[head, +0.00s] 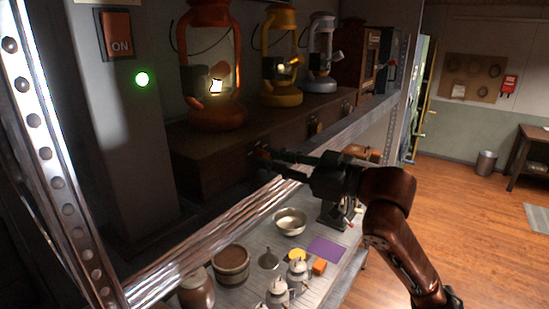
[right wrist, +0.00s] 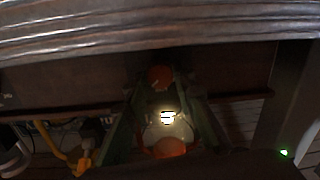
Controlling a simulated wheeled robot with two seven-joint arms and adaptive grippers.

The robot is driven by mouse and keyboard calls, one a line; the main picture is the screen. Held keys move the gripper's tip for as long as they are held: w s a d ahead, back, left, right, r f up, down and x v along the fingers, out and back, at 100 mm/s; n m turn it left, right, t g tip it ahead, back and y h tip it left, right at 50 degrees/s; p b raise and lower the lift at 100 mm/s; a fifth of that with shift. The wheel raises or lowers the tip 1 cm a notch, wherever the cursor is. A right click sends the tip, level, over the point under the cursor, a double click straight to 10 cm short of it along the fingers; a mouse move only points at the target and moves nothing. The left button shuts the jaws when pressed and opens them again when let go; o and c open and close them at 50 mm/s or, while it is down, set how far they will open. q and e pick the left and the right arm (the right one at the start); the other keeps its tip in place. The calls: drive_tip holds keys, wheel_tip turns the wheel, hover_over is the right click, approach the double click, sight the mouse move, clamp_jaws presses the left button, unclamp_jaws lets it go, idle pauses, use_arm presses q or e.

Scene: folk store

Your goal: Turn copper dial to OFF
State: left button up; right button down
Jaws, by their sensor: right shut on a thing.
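The copper dial (right wrist: 160,76) is a round orange-brown knob on the front of the dark wooden base under the orange lantern. In the right wrist view it sits between my two greenish fingers. In the head view my right gripper (head: 266,156) reaches in from the right to that base and is shut on the dial, which its fingers mostly hide. The dial's markings cannot be read. The orange lantern (head: 212,100) above glows. My left gripper is not in view.
An orange ON panel (head: 118,38) and a lit green lamp (head: 142,79) are on the left post. Yellow (head: 281,85) and grey (head: 321,70) lanterns stand along the shelf. A metal shelf rail (head: 225,235) runs below my gripper. A bowl (head: 290,221) sits on the lower counter.

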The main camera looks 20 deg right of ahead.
drive_tip(key=n+p, duration=0.2)
drive_tip(key=n, duration=0.3)
drive_tip(key=shift+r, duration=0.15)
drive_tip(key=n+p, duration=0.3)
drive_tip(key=n, duration=0.2)
drive_tip(key=shift+n+h+p, duration=0.3)
drive_tip(key=shift+n+p, duration=0.05)
drive_tip(key=shift+n, duration=0.05)
drive_tip(key=n+p, duration=0.3)
drive_tip(key=n, duration=0.2)
drive_tip(key=shift+s+a+n+t+p, duration=0.1)
drive_tip(key=shift+n+t+p, duration=0.2)
drive_tip(key=shift+n+p, duration=1.5)
drive_tip(key=shift+n+b, duration=0.35)
drive_tip(key=shift+n, duration=0.25)
drive_tip(key=c, duration=1.6)
unclamp_jaws()
drive_tip(key=shift+f, duration=0.2)
